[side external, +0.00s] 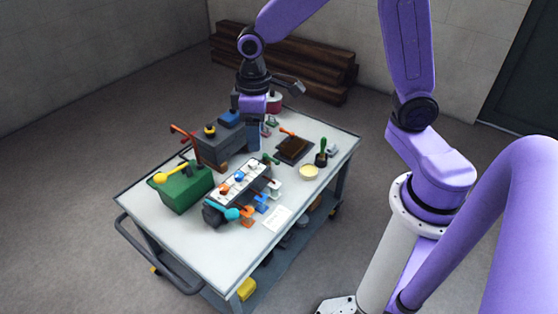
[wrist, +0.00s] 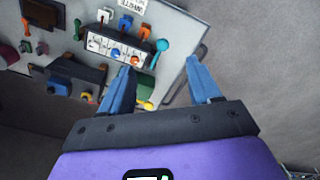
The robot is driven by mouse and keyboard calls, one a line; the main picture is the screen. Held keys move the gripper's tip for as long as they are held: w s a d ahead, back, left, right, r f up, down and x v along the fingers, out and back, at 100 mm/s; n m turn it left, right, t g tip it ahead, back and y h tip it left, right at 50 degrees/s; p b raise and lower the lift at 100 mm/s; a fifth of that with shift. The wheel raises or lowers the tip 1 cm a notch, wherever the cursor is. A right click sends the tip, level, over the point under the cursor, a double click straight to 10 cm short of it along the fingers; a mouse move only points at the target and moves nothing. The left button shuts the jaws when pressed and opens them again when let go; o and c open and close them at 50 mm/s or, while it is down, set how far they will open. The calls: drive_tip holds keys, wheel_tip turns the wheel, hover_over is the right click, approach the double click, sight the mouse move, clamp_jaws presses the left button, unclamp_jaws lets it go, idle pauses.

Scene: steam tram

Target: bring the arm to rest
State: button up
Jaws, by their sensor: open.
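My gripper (side external: 259,132) hangs over the far part of a wheeled cart (side external: 190,245), beside a grey box (side external: 222,148) in the side view. In the wrist view my gripper (wrist: 162,66) has its two blue fingers spread apart, with nothing between them. The fingers overlap the view of the cart's edge and the floor. Whether the fingertips touch anything is hard to tell, but they look clear of the cart top. My purple arm is bent, reaching across from the right.
Stacked timbers (side external: 290,65) lie by the wall. Open floor lies left.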

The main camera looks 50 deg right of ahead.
drive_tip(key=s+d+r+n, duration=0.1)
drive_tip(key=s+r+n, duration=0.1)
drive_tip(key=s, duration=0.9)
drive_tip(key=s+d+r+n, duration=0.1)
drive_tip(key=s+d+n, duration=0.1)
drive_tip(key=s, duration=0.8)
drive_tip(key=shift+s+d+r+n, duration=0.15)
drive_tip(key=shift+s+r+n, duration=0.25)
drive_tip(key=shift+n, duration=0.5)
